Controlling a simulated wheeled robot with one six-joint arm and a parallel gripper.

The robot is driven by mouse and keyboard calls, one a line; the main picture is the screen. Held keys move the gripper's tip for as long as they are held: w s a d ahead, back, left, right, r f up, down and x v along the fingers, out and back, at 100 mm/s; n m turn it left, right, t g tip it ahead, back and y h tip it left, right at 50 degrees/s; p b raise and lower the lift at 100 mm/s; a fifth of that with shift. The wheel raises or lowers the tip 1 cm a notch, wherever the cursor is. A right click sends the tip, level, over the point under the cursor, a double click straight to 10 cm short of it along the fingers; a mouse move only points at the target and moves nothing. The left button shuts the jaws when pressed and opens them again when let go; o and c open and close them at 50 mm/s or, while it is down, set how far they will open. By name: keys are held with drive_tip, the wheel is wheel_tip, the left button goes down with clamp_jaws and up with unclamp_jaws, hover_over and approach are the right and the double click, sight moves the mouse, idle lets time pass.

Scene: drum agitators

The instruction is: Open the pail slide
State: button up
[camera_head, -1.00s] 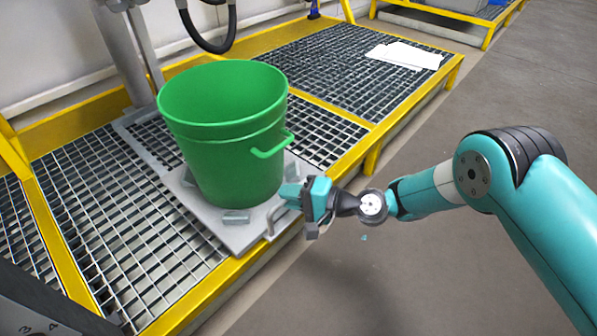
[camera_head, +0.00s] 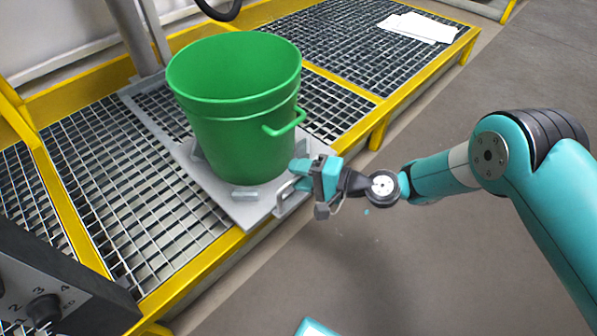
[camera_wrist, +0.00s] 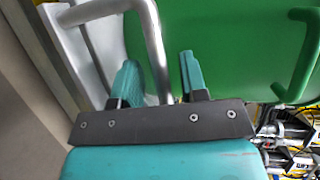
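The pail slide is a flat grey plate (camera_head: 215,205) on the grated platform, with a bent metal bar handle (camera_head: 283,200) at its front edge. A green pail (camera_head: 240,120) stands upright on the plate. My gripper (camera_head: 300,174) is at the handle, beside the pail's lower right side. In the wrist view, the handle bar (camera_wrist: 152,40) runs down between the two teal fingers (camera_wrist: 161,78). The fingers are apart, with a gap showing beside the bar. Whether either finger touches it farther down is hidden by the gripper body.
The yellow-edged platform (camera_head: 205,262) has open grating (camera_head: 120,200) left of the plate. A dark control box (camera_head: 65,290) with a numbered knob is at lower left. White sheets (camera_head: 418,27) lie on the far grating. The grey floor (camera_head: 420,270) in front is clear.

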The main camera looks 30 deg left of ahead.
drive_tip(key=p+v, duration=0.7)
drive_tip(key=v, duration=1)
drive_tip(key=shift+d, duration=0.2)
drive_tip(key=shift+r, duration=0.1)
drive_tip(key=d+r+n+h+p, duration=0.1)
drive_tip(key=d+r+n+h, duration=0.15)
drive_tip(key=r, duration=0.85)
drive_tip(key=d+r+n+h+p, duration=0.1)
drive_tip(key=d+r+n+h, duration=0.15)
drive_tip(key=r, duration=0.85)
drive_tip(key=s+d+r+n+t+h+p, duration=0.1)
drive_tip(key=s+d+r+t+h, duration=0.2)
drive_tip(key=s+d+r+h, duration=0.8)
drive_tip(key=s+d+r+y+p, duration=0.1)
drive_tip(key=s+r+y+p, duration=0.1)
drive_tip(key=r+p, duration=1.7)
drive_tip(key=s+d+r+y+p, duration=0.2)
drive_tip(key=s+r+p, duration=0.1)
drive_tip(key=r+p, duration=1.6)
drive_tip(key=shift+v, duration=1.1)
